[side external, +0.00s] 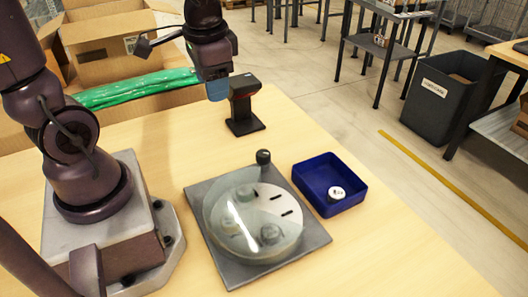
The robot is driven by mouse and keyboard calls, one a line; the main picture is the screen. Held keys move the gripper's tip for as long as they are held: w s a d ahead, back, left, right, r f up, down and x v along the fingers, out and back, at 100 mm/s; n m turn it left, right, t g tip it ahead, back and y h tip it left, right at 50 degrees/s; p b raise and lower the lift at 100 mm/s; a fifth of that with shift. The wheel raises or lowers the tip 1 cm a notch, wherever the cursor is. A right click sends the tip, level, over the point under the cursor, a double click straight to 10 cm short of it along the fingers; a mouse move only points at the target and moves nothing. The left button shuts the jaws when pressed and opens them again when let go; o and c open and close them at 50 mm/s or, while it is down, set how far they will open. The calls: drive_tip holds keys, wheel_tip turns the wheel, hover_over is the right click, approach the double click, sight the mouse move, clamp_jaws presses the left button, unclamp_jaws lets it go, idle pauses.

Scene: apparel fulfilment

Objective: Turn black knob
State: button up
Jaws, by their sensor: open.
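The black knob (263,157) stands upright at the far edge of a round device. The device has a grey square base plate (229,268), a white slotted disc (272,203) and a clear round cover (222,212) over part of it. Blurred shapes show under the cover. My gripper (217,88) hangs at the back of the table, left of and beyond the knob, well apart from it. It is open, with nothing seen in it; its fingertips are small and hard to make out.
A dark scanner-like device (243,103) on a black stand is close beside my gripper. A blue tray (312,180) right of the device holds a small white-and-black round item (336,193). Cardboard boxes (105,40) and green packaging (138,88) lie behind. The table front right is clear.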

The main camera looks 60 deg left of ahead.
drive_tip(key=w+a+f+m+g+h, duration=0.1)
drive_tip(key=w+a+f+m+g, duration=0.1)
drive_tip(key=w+f+m, duration=0.55)
drive_tip(key=m+t, duration=0.1)
drive_tip(key=m, duration=0.6)
approach(264, 153)
drive_tip(key=shift+h, duration=0.4)
drive_tip(key=f, duration=1)
drive_tip(key=shift+s+a, duration=0.1)
drive_tip(key=shift+a, duration=0.2)
drive_tip(key=shift+r, duration=0.1)
drive_tip(key=shift+n, duration=0.25)
drive_tip(key=c, duration=0.7)
